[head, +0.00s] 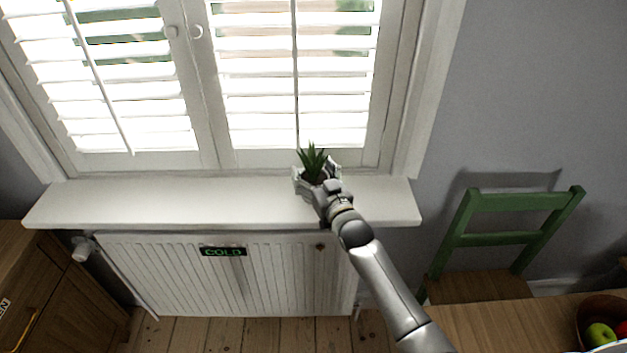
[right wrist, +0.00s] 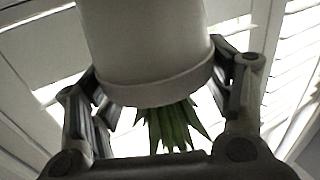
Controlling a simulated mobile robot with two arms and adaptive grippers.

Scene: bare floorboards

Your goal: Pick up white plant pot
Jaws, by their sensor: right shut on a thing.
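The white plant pot (right wrist: 150,50) fills the upper middle of the right wrist view, with green spiky leaves (right wrist: 172,126) beyond its rim. In the head view the plant (head: 313,160) shows over the window sill (head: 170,203), near its right end, and the pot is mostly hidden by my gripper. My right gripper (head: 318,182) is shut on the pot, with one finger on each side of it in the right wrist view (right wrist: 160,92). I cannot tell whether the pot touches the sill. My left gripper is not in view.
Shuttered windows (head: 290,80) stand right behind the sill. A white radiator (head: 180,280) with a "COLD" sign (head: 222,251) is below it. A green chair (head: 510,205), a wooden table (head: 510,325) with a fruit bowl (head: 590,312) are at right. The sill's left part is clear.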

